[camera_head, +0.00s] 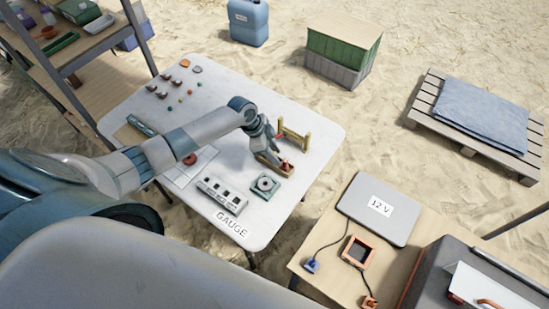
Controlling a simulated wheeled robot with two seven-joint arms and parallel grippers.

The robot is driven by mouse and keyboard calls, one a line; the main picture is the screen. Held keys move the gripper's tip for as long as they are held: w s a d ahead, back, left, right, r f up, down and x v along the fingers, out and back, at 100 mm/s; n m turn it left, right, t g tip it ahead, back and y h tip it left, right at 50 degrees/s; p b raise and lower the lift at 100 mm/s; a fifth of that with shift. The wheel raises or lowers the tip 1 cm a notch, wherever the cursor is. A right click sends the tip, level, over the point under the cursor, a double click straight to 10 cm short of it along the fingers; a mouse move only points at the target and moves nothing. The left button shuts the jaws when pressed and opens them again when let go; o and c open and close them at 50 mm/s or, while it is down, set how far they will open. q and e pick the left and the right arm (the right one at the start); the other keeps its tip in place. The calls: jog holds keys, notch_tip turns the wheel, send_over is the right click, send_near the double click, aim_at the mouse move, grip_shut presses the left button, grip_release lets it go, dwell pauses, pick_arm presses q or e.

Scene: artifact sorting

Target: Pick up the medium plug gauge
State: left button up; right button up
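My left arm reaches in from the left over the white table (312,125) marked GAUGE. My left gripper (272,152) points down at a small brown wooden holder (270,166) on the right part of the table. A small red piece (286,167), perhaps a plug gauge, shows at the right end of the holder, beside the fingers. The gripper covers most of the holder, so I cannot tell the gauge sizes apart. The fingertips are too small and hidden to show whether they are open or shut, or touching anything. My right gripper is not in view.
A yellowish frame (295,139) stands just behind the gripper. A green square fixture with a round ring (265,185) and a grey block with dark square openings (222,194) lie in front. Small parts lie at the table's back left. A side table holds a 12 V case (380,208).

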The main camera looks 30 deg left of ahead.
pick_arm(q)
grip_shut()
jog(key=shift+r, duration=0.1)
notch_tip(320, 180, up, 9)
jog(key=b, duration=0.3)
jog(key=shift+r, duration=0.45)
jog(key=shift+s+f, duration=0.15)
dwell(0.4)
